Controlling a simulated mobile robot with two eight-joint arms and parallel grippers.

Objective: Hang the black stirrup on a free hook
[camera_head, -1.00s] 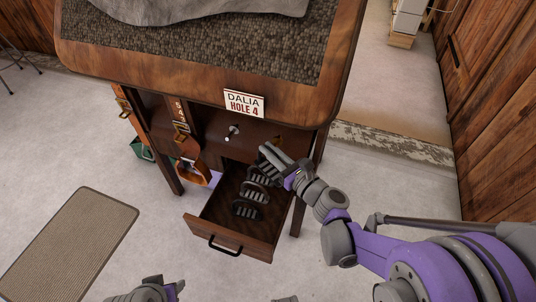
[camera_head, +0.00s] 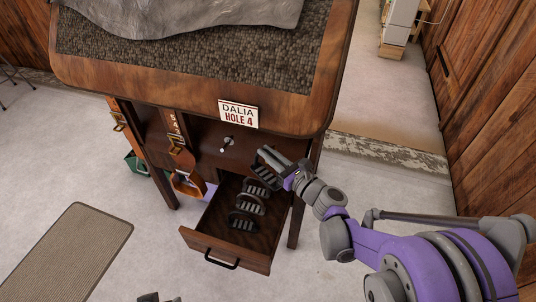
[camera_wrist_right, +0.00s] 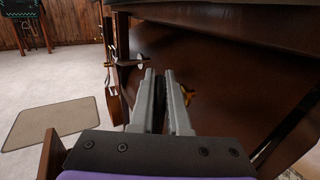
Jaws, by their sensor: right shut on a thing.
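My right gripper (camera_head: 268,156) is shut on a black stirrup (camera_head: 263,178), which hangs below the fingers over the back of the open drawer (camera_head: 224,246). In the right wrist view the fingers (camera_wrist_right: 160,75) are nearly together with a dark strip between them; the stirrup's body is hidden there. Other black stirrups (camera_head: 243,222) lie in the drawer. A silver hook (camera_head: 228,144) with nothing on it is on the cabinet front, left of the gripper. Only the tip of my left gripper (camera_head: 157,298) shows.
A sign reading DALIA HOLE 4 (camera_head: 238,114) is on the tabletop's edge. An orange-brown stirrup (camera_head: 186,184) hangs from a strap on the left. A mat (camera_head: 68,250) lies on the floor. A plank wall (camera_head: 490,110) is at right.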

